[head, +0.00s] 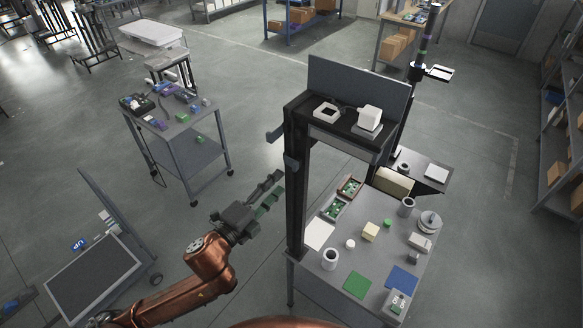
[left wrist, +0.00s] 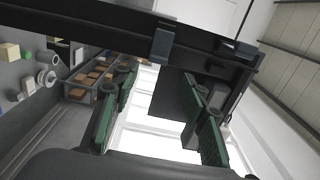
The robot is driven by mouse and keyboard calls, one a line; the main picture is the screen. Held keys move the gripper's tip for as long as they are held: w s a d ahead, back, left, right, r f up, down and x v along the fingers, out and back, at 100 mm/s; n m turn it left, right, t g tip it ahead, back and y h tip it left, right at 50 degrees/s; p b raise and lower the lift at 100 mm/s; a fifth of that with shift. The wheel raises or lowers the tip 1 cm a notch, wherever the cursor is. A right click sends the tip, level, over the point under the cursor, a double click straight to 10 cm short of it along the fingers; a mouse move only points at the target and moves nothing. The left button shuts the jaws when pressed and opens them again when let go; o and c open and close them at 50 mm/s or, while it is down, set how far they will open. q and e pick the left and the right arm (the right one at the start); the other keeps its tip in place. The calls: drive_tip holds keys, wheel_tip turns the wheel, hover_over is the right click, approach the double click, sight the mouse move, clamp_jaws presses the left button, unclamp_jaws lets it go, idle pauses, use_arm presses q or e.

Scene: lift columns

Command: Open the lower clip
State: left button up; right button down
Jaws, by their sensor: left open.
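A dark upright post (head: 296,190) stands at the left edge of the workbench and carries two grey-blue clips. The upper clip (head: 275,133) sticks out to the left. The lower clip (head: 291,163) lies close against the post. In the left wrist view the post (left wrist: 85,21) crosses the top, with the lower clip (left wrist: 164,42) on it and the upper clip (left wrist: 238,47) farther right. My left gripper (head: 274,191) is open and empty, left of the post and below the lower clip. Its green-padded fingers (left wrist: 156,82) point toward the post, apart from the clip. My right gripper is out of view.
The workbench (head: 325,283) right of the post holds trays, cups and blocks. A shelf (head: 345,124) with a back panel tops the post. A grey cart (head: 185,145) stands behind on the left, a tilted panel cart (head: 95,280) front left. Floor between is clear.

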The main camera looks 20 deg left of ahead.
sight(294, 169)
use_arm(q)
drive_tip(key=x, duration=0.1)
drive_tip(key=b+x, duration=0.2)
drive_tip(key=shift+f, duration=0.25)
drive_tip(key=p+x, duration=0.1)
drive_tip(key=x, duration=0.2)
drive_tip(key=shift+w+d+r, duration=0.1)
drive_tip(key=shift+w+r, duration=0.1)
drive_tip(key=shift+w, duration=0.1)
drive_tip(key=shift+w+d+f, duration=0.1)
drive_tip(key=shift+w+d, duration=0.05)
drive_tip(key=shift+w, duration=0.25)
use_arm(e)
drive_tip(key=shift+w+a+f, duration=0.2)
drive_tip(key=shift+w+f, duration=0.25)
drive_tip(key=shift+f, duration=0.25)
use_arm(q)
clamp_jaws()
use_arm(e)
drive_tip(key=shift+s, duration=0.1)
